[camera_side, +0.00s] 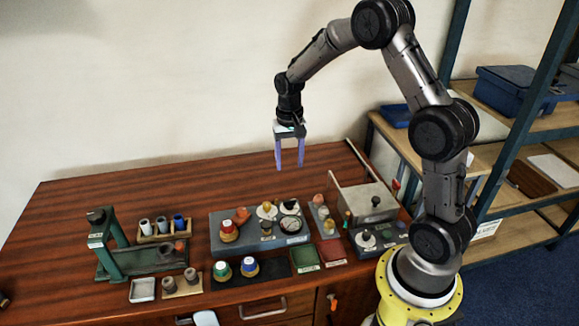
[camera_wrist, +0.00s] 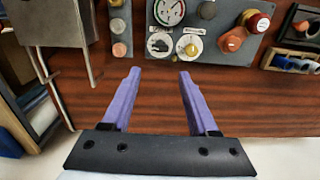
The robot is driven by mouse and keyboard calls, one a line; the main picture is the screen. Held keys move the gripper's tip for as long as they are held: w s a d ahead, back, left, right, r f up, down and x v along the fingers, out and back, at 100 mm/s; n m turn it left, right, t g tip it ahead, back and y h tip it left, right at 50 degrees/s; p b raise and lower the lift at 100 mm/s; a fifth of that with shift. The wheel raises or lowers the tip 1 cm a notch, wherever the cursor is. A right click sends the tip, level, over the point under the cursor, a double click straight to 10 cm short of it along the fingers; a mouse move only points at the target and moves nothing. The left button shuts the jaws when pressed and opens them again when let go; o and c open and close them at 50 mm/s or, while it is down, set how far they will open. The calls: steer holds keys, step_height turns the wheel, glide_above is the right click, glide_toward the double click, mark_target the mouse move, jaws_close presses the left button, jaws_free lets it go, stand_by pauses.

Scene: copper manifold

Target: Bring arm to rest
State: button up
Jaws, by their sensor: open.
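My gripper (camera_side: 289,160) hangs pointing down, well above the back part of the wooden table (camera_side: 85,210). Its two purple fingers are apart and nothing is between them. In the wrist view my gripper (camera_wrist: 155,75) also shows open, with bare table behind the fingers. The grey manifold panel (camera_side: 222,243) lies on the table below and in front of it, apart from the fingers. It carries a gauge (camera_side: 291,226), a red-and-white knob (camera_side: 228,231) and several other fittings. The panel also shows at the top of the wrist view (camera_wrist: 205,12).
A green press-like stand (camera_side: 110,245) is at the left, near a rack of cylinders (camera_side: 162,228). Blue (camera_side: 249,267) and green (camera_side: 222,270) capped parts sit in front. A grey metal box (camera_side: 368,205) stands at the right. Shelves (camera_side: 540,150) stand behind my arm. The table's back left is clear.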

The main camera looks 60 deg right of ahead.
steer(key=s+a+r+n+t, duration=0.25)
steer(key=a+r, duration=0.25)
steer(key=r, duration=0.4)
steer(key=s+a+r+n+t, duration=0.15)
steer(key=s+a+r, duration=0.3)
steer(key=r, duration=0.55)
steer(key=s+a+f+n, duration=0.1)
steer(key=s+a+n, duration=0.1)
steer(key=s, duration=0.6)
steer(key=s+a+f+n+t, duration=0.1)
steer(key=s+a+n, duration=0.2)
steer(key=s, duration=0.6)
steer(key=shift+a+f+t, duration=0.15)
steer(key=shift+a+t, duration=0.05)
steer(key=shift+t, duration=0.1)
steer(key=shift+o, duration=0.2)
